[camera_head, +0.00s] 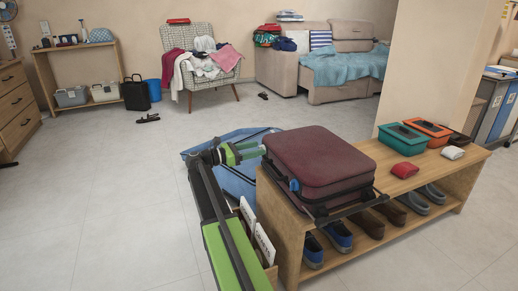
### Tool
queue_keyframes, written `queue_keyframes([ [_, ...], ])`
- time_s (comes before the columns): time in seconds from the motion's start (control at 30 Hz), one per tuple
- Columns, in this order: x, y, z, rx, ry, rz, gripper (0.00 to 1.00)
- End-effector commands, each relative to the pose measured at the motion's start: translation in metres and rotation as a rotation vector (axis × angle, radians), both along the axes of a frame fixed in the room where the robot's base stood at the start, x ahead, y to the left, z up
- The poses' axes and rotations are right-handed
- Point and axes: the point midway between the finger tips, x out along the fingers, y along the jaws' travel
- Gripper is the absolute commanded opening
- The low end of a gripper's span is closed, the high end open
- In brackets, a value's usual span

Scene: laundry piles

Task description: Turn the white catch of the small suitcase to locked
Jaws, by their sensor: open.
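A maroon suitcase (325,150) lies shut and flat on the left end of a low wooden bench (285,222). A small blue piece (294,185) shows on its dark front-left edge. I cannot make out a white catch on it. A small black case (135,93) stands upright on the floor far back at the left. My gripper (256,151) is open, beside the maroon suitcase's left side. Its teal fingers are close to the suitcase; I cannot tell whether they touch it. No held object shows.
A green box (402,139), an orange box (428,128) and red and white pouches share the bench top. Shoes fill its lower shelf. Something blue (232,172) lies behind my arm.

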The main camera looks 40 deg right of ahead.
Motion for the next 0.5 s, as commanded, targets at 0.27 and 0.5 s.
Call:
queue_keyframes([
  [0.27,-0.0044,-0.0101,0.0000,0.000,0.000,-0.001,0.55],
  [0.5,-0.0041,-0.0096,-0.0001,0.000,0.000,0.000,0.40],
])
